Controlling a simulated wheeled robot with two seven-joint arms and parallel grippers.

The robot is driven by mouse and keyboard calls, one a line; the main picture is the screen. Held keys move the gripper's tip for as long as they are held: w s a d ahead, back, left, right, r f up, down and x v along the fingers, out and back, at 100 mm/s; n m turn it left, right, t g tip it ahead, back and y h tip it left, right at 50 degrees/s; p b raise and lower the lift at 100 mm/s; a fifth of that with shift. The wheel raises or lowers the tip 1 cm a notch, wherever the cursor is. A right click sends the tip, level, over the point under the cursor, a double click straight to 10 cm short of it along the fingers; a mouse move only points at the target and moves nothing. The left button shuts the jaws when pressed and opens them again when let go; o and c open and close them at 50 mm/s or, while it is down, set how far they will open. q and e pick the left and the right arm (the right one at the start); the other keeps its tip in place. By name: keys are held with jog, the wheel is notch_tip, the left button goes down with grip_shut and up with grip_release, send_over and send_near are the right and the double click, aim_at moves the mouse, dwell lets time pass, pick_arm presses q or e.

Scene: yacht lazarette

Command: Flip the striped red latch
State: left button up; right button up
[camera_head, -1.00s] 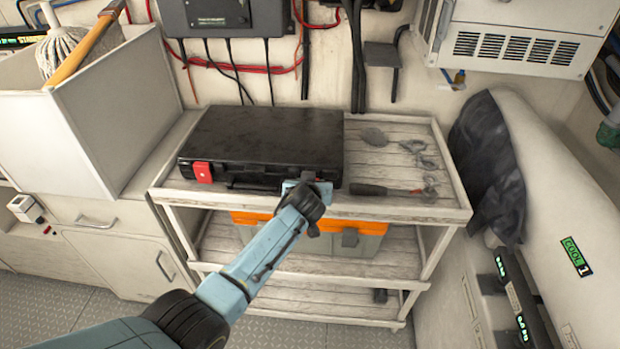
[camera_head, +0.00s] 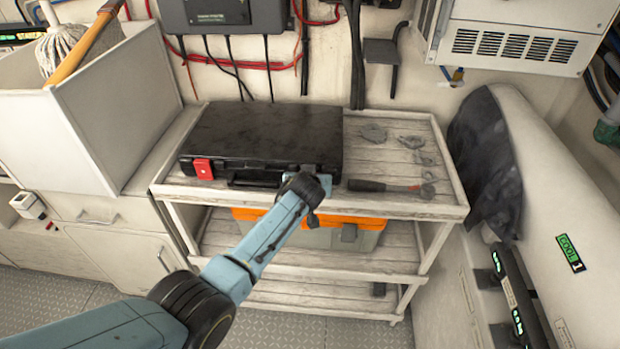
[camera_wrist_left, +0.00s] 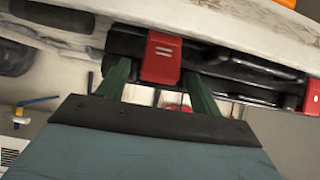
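The striped red latch (camera_wrist_left: 162,57) shows in the left wrist view, on the front of the black case (camera_head: 262,135), with two short white stripes. In the head view my arm hides it. My left gripper (camera_wrist_left: 158,84) is open, with one green finger on each side of the latch. I cannot tell whether either finger touches it. A second red latch (camera_head: 203,168) is on the case's front left in the head view; part of it shows at the right edge of the wrist view (camera_wrist_left: 313,95). My right gripper is not in view.
The case lies on the top shelf of a wooden trolley (camera_head: 400,208). A dark-handled tool (camera_head: 367,186) and several grey metal pieces lie to its right. An orange-lidded box (camera_head: 345,222) is on the shelf below. A white bin (camera_head: 85,130) stands at the left.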

pick_arm(q)
jog(key=shift+r, duration=0.1)
jog(key=shift+s+r+p, duration=0.3)
jog(key=shift+s, duration=0.2)
jog(key=p+v, duration=0.2)
jog(key=v, duration=1)
jog(key=shift+s+d, duration=0.1)
